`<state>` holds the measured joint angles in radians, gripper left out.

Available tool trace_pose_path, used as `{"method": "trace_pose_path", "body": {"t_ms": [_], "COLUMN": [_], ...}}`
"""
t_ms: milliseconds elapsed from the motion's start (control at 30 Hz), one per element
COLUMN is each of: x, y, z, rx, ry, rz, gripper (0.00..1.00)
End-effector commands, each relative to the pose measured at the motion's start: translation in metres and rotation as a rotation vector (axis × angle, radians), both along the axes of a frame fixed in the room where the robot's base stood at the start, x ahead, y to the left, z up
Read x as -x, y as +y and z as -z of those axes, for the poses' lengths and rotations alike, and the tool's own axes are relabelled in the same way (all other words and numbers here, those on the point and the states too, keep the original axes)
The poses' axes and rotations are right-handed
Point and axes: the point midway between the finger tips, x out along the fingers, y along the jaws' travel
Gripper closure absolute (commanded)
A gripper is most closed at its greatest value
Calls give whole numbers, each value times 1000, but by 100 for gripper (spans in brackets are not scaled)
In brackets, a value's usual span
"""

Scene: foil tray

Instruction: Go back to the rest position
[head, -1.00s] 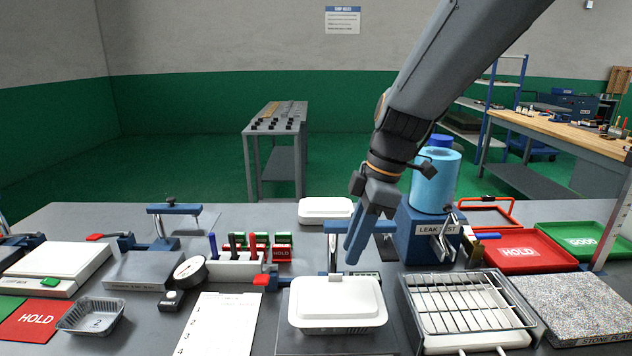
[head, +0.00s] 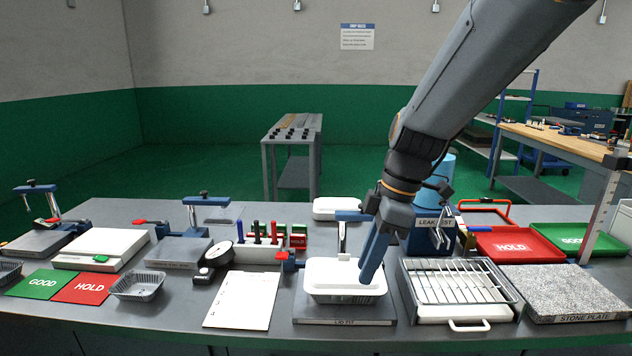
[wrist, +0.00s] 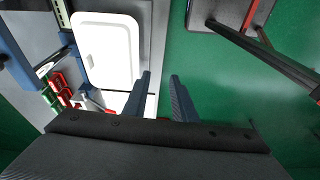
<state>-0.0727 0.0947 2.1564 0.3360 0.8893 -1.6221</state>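My gripper (head: 368,268) hangs at the end of my raised arm, fingers pointing down. In the wrist view its two blue fingers (wrist: 160,78) stand apart with nothing between them, so it is open and empty. In the head view the fingers overlap the right end of a white lid (head: 344,272); their gap to it is hard to judge. The lid sits on a foil tray (head: 343,297) on the grey lid-fit plate (head: 345,318). A white lidlike piece (head: 338,207) lies at the back of the table and appears in the wrist view (wrist: 108,50).
A blue clamp (head: 350,216) stands behind the tray. A wire rack (head: 460,285) and stone plate (head: 565,293) lie to the right. A red tray (head: 515,243) and a blue leak-test stand (head: 425,240) are behind them. An empty foil tray (head: 137,286) is left.

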Motion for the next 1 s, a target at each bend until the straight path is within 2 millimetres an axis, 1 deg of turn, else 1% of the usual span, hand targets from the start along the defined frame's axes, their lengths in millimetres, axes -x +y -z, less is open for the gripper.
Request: {"method": "trace_pose_path", "body": {"t_ms": [267,467,567,667,800,900,1000], "x": [10,23,32,45,68,84,96], "y": [-16,-30,-38,-49,-69,-80,-88], "z": [16,32,43,57,79,92,101], "rx": [34,71,92,118,151,161,163], "ry": [36,71,90,109,133,142,147], "rz": [170,361,486,650,944,1140,1294], "gripper": [75,75,75,75,75,75,75]}}
